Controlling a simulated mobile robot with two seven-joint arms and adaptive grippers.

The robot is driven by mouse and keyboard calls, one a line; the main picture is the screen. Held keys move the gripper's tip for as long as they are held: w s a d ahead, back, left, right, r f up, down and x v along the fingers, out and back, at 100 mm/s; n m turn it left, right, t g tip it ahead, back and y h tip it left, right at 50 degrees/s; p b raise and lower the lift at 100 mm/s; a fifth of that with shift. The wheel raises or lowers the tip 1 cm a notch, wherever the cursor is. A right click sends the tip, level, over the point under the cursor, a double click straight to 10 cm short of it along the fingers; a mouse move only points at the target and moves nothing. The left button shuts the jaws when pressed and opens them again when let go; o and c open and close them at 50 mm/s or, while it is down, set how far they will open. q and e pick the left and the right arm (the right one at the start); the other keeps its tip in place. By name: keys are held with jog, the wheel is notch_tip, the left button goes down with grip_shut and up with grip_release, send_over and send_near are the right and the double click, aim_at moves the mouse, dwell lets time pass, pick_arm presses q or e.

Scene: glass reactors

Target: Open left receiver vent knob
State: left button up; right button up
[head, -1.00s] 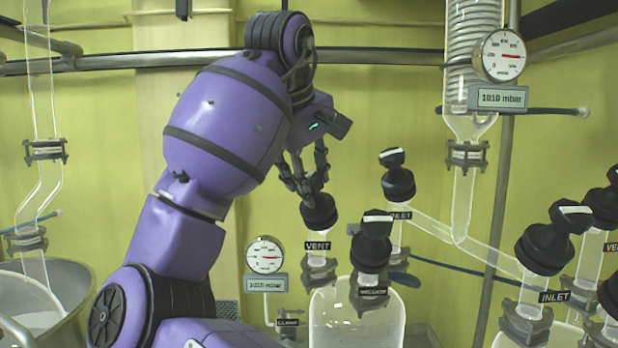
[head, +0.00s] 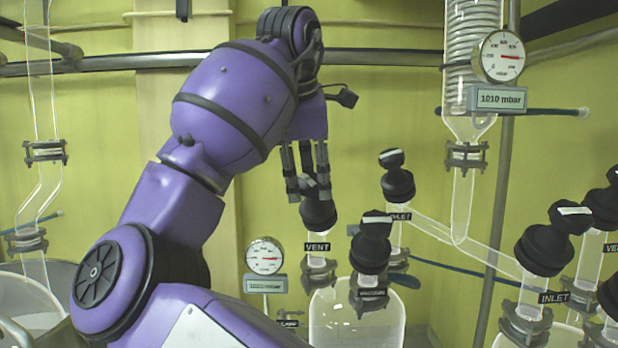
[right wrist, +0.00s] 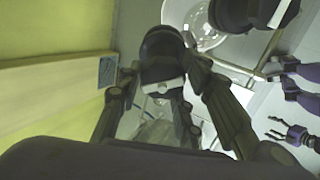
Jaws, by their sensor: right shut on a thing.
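The left receiver's vent knob (head: 318,216) is black and stands above the "VENT" label (head: 318,247), over the left glass receiver (head: 356,318). My right gripper (head: 311,190) points down onto it from above, its fingers shut on the knob's top. The fingers hide part of the handle in the head view. My left gripper is not in the head view.
A second black knob (head: 371,245) stands close on the right, with the "INLET" knob (head: 397,182) behind it. A round gauge (head: 264,256) is at the left. More knobs (head: 545,247) stand at the far right.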

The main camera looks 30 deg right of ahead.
jog(key=n, duration=0.6)
jog(key=shift+w+a+r+n+g, duration=0.1)
jog(key=shift+r+n+g, duration=0.25)
jog(key=shift+n+g, duration=0.05)
dwell(0.4)
jog(key=o, duration=0.9)
jog(key=shift+o, duration=0.8)
jog(key=shift+w, duration=0.1)
jog(key=shift+a+f, duration=0.1)
jog(key=shift+f, duration=0.1)
jog(key=v, duration=0.7)
jog(key=shift+r, duration=0.25)
